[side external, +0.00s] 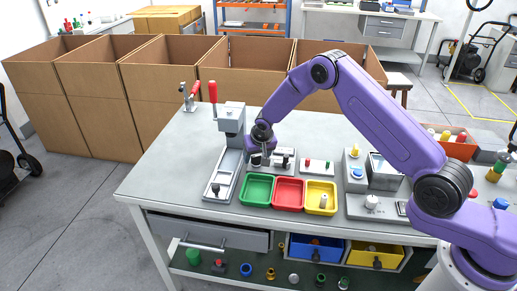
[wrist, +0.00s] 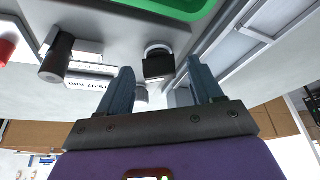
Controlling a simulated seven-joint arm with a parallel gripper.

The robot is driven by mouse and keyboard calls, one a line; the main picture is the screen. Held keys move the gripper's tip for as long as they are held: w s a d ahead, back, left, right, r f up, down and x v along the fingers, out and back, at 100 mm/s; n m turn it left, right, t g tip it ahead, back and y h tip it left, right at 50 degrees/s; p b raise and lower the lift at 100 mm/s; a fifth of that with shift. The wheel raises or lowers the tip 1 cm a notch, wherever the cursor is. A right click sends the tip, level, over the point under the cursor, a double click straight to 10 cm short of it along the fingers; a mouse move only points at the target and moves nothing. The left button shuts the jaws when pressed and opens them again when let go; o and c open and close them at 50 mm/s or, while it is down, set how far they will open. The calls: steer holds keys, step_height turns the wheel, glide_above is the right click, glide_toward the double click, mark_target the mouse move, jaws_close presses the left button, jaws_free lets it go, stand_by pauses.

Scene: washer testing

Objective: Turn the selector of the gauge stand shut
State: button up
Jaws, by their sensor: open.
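The gauge stand (side external: 284,165) is a low grey base with small black-topped parts, behind the coloured trays. In the wrist view, it shows a black cylinder (wrist: 57,58), a white readout (wrist: 92,80) with upside-down "19.97 mm", and a black block with a silver rim (wrist: 158,63). I cannot tell which part is the selector, or its setting. My gripper (side external: 257,161) points down at the stand's left end. In the wrist view, my gripper (wrist: 158,88) is open, its fingers apart on either side of the black block's line. I see nothing held; contact is unclear.
A grey press (side external: 231,119) with a red lever stands close on the left. Green (side external: 256,203), red (side external: 289,208) and yellow (side external: 321,211) trays lie in front. A small plate with coloured pegs (side external: 317,166) is to the right.

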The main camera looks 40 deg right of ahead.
steer(key=v, duration=1.7)
steer(key=shift+s, duration=0.15)
steer(key=shift+s+a+r, duration=0.1)
steer(key=shift+a+r, duration=0.05)
steer(key=s+a+r+n+g, duration=0.1)
steer(key=s+r+n, duration=0.15)
steer(key=s, duration=0.35)
steer(key=s+a+r+n+y, duration=0.1)
steer(key=s+a+n, duration=0.15)
steer(key=s, duration=0.25)
steer(key=s+r+n+g, duration=0.1)
steer(key=s+n, duration=0.2)
steer(key=s, duration=0.3)
steer(key=s+d+n+g, duration=0.1)
steer(key=s+d+n, duration=0.3)
steer(key=s, duration=0.8)
steer(key=s+d+n+g, duration=0.1)
steer(key=s+d+n, duration=0.2)
steer(key=s, duration=0.9)
steer(key=shift+d+r+n+y, duration=0.3)
steer(key=shift+d+r+n, duration=0.15)
steer(key=shift+d, duration=0.3)
